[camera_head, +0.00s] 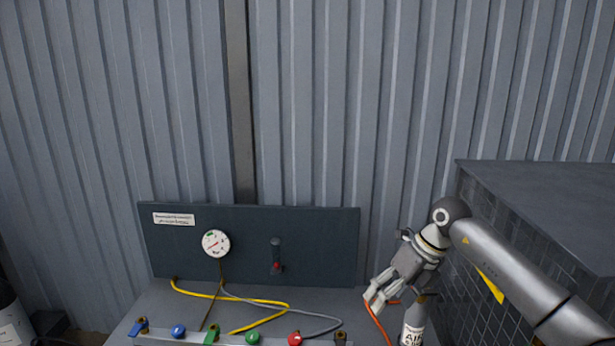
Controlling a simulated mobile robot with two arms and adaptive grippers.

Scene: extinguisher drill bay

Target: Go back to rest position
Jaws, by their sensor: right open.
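My right gripper (376,297) is in the lower right of the head view, at the end of my right arm, which comes in from the right edge. Its fingers point down and to the left, and it is open with nothing seen between the fingers. It appears above and left of a grey bottle (412,331) with dark lettering, and close to an orange hose (379,324). Whether it touches the hose cannot be told. My left gripper is not in view.
A grey bench (155,304) carries a dark panel (322,245) with a gauge (215,243). Yellow (262,318) and grey hoses (318,317) lie on it behind coloured knobs. A corrugated wall closes the back.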

